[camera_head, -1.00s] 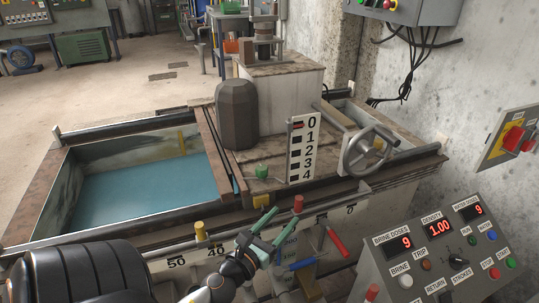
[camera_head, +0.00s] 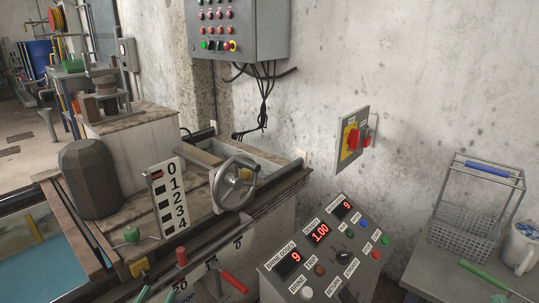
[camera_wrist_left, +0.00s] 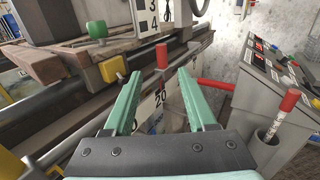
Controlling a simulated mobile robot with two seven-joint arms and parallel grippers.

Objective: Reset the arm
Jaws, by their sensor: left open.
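My left gripper (camera_head: 156,291) shows at the bottom edge of the head view, left of the middle. In the left wrist view its two green fingers (camera_wrist_left: 157,76) are apart with nothing held between them. A red-topped peg (camera_wrist_left: 162,56) stands beyond the fingertips, in line with the gap; it also shows in the head view (camera_head: 181,257). I cannot tell how far the fingers are from it. Most of my left arm is out of the head view. My right gripper is not in view.
The tank machine has a handwheel (camera_head: 234,184) and a 0-to-4 scale board (camera_head: 168,198). A control panel (camera_head: 322,250) stands to its right. A wire basket (camera_head: 477,205) and a mug (camera_head: 520,246) sit on a side table. A red lever (camera_head: 233,281) juts out near the gripper.

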